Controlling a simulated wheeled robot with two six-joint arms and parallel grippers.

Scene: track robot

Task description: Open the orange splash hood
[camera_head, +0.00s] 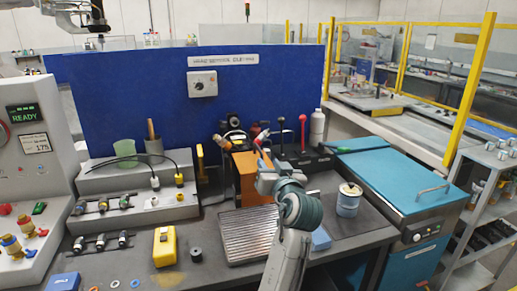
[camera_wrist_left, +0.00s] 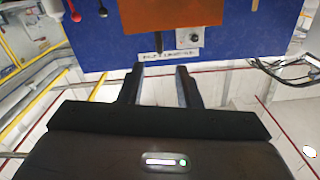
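The orange splash hood (camera_head: 250,180) stands at the back of the workbench, behind the ribbed metal tray. In the left wrist view it shows as an orange panel (camera_wrist_left: 172,14) at the top, with a short dark bar (camera_wrist_left: 158,42) at its lower edge. My left gripper (camera_head: 264,162) is at the hood's front right in the head view and partly covers it. In the left wrist view my left gripper (camera_wrist_left: 160,74) has its two black fingers apart with nothing between them; the dark bar lies just beyond the tips. Contact cannot be told. My right gripper does not show.
A ribbed tray (camera_head: 247,235) lies below the hood. A labelled can (camera_head: 348,203) and a teal-lidded box (camera_head: 415,180) stand to the right. A red-knobbed lever (camera_head: 302,130) rises behind. A yellow device (camera_head: 165,247) sits left. A blue panel (camera_head: 140,100) closes the back.

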